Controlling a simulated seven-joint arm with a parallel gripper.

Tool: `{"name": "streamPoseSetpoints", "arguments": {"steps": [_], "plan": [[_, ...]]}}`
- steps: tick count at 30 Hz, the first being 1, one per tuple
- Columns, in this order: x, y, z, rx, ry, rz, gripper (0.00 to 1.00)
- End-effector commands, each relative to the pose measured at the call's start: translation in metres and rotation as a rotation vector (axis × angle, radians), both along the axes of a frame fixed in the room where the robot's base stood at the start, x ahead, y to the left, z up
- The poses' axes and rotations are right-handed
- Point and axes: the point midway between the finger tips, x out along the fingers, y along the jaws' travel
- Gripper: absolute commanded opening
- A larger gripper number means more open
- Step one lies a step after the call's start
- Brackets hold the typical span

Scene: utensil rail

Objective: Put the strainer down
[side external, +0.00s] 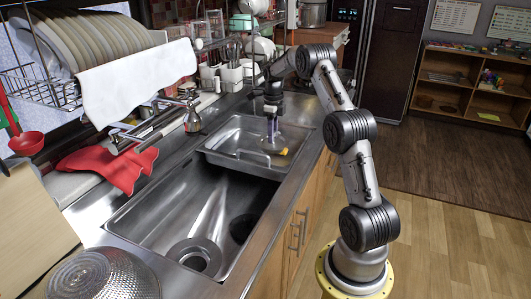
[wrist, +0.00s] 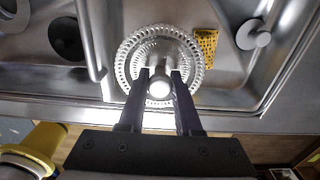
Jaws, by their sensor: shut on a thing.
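The strainer (wrist: 130,58) is a round, shiny metal basket with a perforated rim and a central knob. In the wrist view my gripper (wrist: 160,86) is shut on that knob from above. In the side view my gripper (side external: 271,110) points down over the smaller, shallower rear basin (side external: 225,150). The strainer (side external: 273,144) is small and hard to make out below the fingers there. I cannot tell whether it touches the basin floor.
A yellow sponge (wrist: 205,46) lies beside the strainer. A deep front basin (side external: 150,215) has a drain (side external: 196,255). A faucet (side external: 193,120), dish rack (side external: 45,90), red cloth (side external: 110,168) and large perforated metal bowl (side external: 100,276) line the left side.

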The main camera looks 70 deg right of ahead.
Motion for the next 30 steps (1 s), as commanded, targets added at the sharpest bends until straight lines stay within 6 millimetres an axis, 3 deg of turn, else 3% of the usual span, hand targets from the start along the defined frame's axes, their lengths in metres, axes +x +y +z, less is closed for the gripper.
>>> {"name": "streamPoseSetpoints", "arguments": {"steps": [18, 30], "plan": [[0.0, 0.001, -0.076, 0.0, 0.0, 0.004, 0.0], [0.0, 0.0, -0.081, -0.001, -0.001, 0.004, 0.0]]}}
